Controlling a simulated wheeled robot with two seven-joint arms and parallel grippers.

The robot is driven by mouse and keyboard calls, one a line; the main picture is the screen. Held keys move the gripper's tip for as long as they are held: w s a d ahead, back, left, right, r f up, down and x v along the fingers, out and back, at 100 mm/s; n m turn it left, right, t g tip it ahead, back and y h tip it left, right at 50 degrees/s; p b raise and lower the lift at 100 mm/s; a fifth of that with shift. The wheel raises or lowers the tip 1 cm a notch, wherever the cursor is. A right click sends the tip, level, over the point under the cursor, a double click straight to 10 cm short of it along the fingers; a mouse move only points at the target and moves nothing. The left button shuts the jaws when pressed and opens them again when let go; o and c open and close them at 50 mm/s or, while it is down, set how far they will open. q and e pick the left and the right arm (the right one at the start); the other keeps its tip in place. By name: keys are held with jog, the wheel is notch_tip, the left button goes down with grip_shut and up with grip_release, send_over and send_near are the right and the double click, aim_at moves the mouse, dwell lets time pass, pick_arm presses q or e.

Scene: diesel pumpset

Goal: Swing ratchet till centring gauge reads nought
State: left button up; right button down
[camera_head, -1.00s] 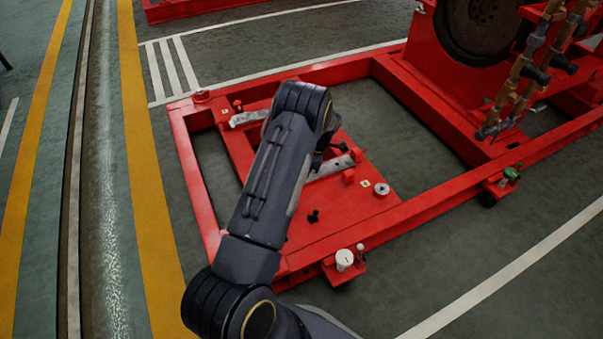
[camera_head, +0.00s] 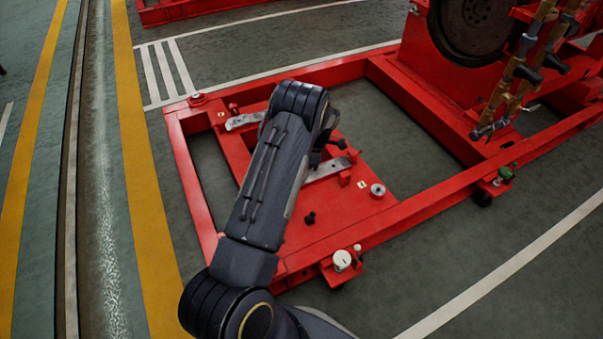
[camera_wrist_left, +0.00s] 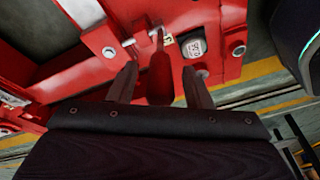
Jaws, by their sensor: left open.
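In the left wrist view, my left gripper (camera_wrist_left: 159,70) is open, its two dark fingers apart. A dark red upright piece (camera_wrist_left: 160,82), possibly the ratchet handle, shows between the fingers, with no clear contact.
The red base frame (camera_head: 420,205) surrounds the plate, with open gaps showing floor. A large dark flywheel (camera_head: 475,25) and brass-coloured pipes (camera_head: 515,75) stand at upper right. A white-capped fitting (camera_head: 342,260) is on the near rail. The floor at lower right is clear.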

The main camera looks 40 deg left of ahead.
pick_arm(q)
jog(key=p+v, duration=0.1)
jog(key=v, duration=0.4)
jog(key=shift+r, duration=0.4)
dwell(1.4)
